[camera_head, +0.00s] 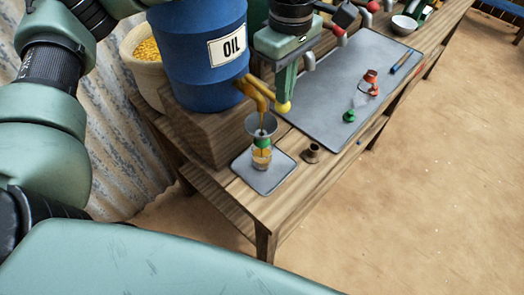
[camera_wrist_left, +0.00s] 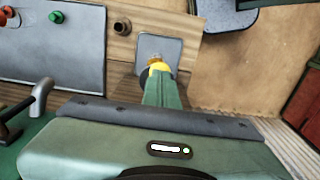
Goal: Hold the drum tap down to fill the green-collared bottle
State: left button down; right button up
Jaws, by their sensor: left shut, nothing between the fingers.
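A thin brown stream shows between tap and funnel, and yellow-amber colour shows in the bottle. My left gripper (camera_head: 284,98) is shut and empty, pointing down with its tips at the tap's yellow knob, seemingly touching it. In the left wrist view, the shut fingers (camera_wrist_left: 160,82) hide most of the tap and bottle. My right gripper is not in view.
The grey mat (camera_head: 245,172) lies near the bench end. A small brown cap-like piece (camera_head: 311,153) sits beside it. A pale tub (camera_head: 145,65) stands behind the drum.

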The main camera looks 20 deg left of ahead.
pick_arm(q)
jog(key=shift+r, duration=0.1)
notch_tip(320, 180, up, 4)
jog(key=shift+r+p, duration=0.25)
jog(key=shift+p, duration=1)
jog(key=shift+f, duration=0.1)
